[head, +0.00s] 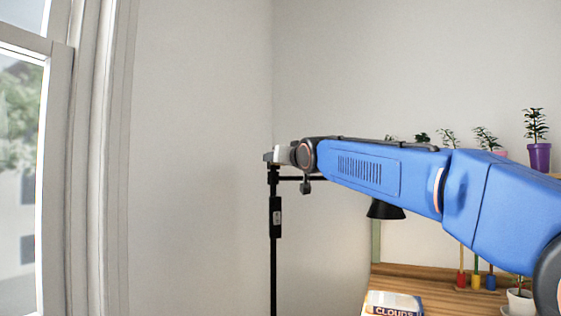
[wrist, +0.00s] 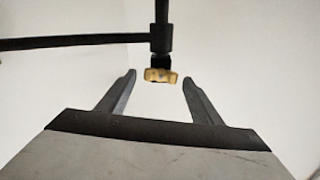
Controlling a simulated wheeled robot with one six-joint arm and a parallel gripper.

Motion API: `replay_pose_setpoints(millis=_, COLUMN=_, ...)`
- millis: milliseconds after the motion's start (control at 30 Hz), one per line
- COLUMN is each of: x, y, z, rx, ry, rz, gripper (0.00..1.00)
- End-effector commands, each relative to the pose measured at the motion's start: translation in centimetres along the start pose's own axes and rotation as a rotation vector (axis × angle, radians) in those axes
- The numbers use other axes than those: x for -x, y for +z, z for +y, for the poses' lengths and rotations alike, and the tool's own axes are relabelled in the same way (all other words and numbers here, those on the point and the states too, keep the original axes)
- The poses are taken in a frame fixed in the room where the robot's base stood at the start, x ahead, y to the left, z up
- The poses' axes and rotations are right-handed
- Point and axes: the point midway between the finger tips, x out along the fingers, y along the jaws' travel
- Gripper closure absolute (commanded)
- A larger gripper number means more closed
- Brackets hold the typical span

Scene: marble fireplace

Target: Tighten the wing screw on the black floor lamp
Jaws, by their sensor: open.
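The black floor lamp (head: 274,262) stands near the corner, with an upright pole, a thin horizontal arm and a black shade (head: 385,210) partly behind my arm. In the wrist view the lamp's dark pole and side arm (wrist: 70,42) meet at a joint. A brass-coloured wing screw (wrist: 160,76) sticks out from this joint toward me. My gripper (wrist: 161,79) is open and empty, one finger on each side of the screw with gaps; I cannot tell how deep the screw sits between the tips. In the head view my gripper (head: 269,157) is at the lamp's top, and the screw is hidden.
A wooden desk (head: 430,277) with a book (head: 392,304) and coloured objects stands at the lower right. Potted plants, one in a purple pot (head: 539,157), line a shelf behind my arm. The wall between is bare.

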Motion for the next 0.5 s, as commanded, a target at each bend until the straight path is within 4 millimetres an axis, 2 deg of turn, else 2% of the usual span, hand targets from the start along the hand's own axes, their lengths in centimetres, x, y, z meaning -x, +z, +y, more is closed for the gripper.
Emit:
replay_pose_setpoints(millis=267, x=-0.13, y=-0.01, z=0.01, rx=0.000, ry=0.000, rz=0.000, gripper=0.41)
replay_pose_setpoints(millis=367, x=-0.12, y=0.00, z=0.01, rx=0.000, ry=0.000, rz=0.000, gripper=0.60)
replay_pose_setpoints(millis=433, x=-0.12, y=0.00, z=0.01, rx=0.000, ry=0.000, rz=0.000, gripper=0.77)
replay_pose_setpoints(millis=467, x=-0.11, y=0.00, z=0.01, rx=0.000, ry=0.000, rz=0.000, gripper=0.82)
replay_pose_setpoints(millis=500, x=-0.11, y=0.00, z=0.01, rx=0.000, ry=0.000, rz=0.000, gripper=0.82)
